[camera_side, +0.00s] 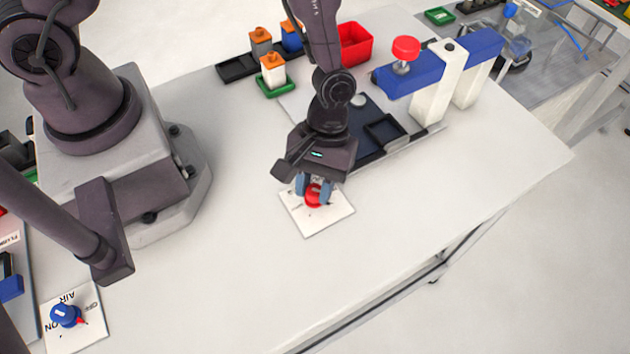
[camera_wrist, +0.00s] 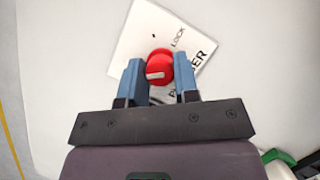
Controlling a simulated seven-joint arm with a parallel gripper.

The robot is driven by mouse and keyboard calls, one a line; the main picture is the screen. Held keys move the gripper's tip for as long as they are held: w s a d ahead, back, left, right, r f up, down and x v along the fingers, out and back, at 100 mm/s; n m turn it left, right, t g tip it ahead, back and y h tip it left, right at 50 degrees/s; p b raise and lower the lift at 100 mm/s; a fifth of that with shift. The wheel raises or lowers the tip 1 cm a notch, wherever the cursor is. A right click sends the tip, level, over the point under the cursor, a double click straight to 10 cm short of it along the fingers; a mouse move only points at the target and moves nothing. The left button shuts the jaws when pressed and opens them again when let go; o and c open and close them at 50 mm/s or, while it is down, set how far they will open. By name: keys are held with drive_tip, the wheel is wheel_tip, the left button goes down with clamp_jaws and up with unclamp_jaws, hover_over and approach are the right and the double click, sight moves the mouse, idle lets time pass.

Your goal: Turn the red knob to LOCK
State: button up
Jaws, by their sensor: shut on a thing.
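The red knob (camera_side: 313,194) sits on a white label plate (camera_side: 330,217) on the table. In the wrist view, the red knob (camera_wrist: 158,66) has a pale pointer bar on its face, lying roughly crosswise between the fingers. The plate (camera_wrist: 135,38) shows the word LOCK at upper right of the knob and a larger, partly hidden word below it. My gripper (camera_side: 314,188) points down over the plate, with its blue fingers on either side of the knob. In the wrist view, my gripper (camera_wrist: 159,75) is shut on the knob.
A blue valve (camera_side: 66,314) on an AIR plate stands at the lower left. Behind my gripper are a dark tray (camera_side: 375,140), a red bin (camera_side: 355,44), orange-capped bottles (camera_side: 272,70) and a blue-and-white fixture with a red button (camera_side: 405,48). The table's front right is clear.

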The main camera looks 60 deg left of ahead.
drive_tip(key=m, duration=0.2)
drive_tip(key=m+y, duration=0.1)
drive_tip(key=m, duration=0.1)
drive_tip(key=shift+d+g+y, duration=0.1)
drive_tip(key=shift+g+y, duration=0.2)
drive_tip(key=shift+g, duration=0.1)
drive_tip(key=m, duration=0.2)
drive_tip(key=m+y, duration=0.1)
drive_tip(key=m, duration=0.1)
drive_tip(key=shift+m+y, duration=0.3)
drive_tip(key=shift+m, duration=0.1)
drive_tip(key=m, duration=0.2)
drive_tip(key=m+y, duration=0.1)
drive_tip(key=m, duration=0.1)
drive_tip(key=shift+d+y, duration=0.1)
drive_tip(key=shift+y, duration=0.2)
drive_tip(key=shift+m+t+y, duration=0.4)
drive_tip(key=shift+m+y, duration=0.2)
drive_tip(key=shift+m, duration=1.2)
drive_tip(key=o, duration=0.9)
drive_tip(key=v, duration=1.3)
drive_tip(key=shift+s+r, duration=0.1)
drive_tip(key=shift+s, duration=0.1)
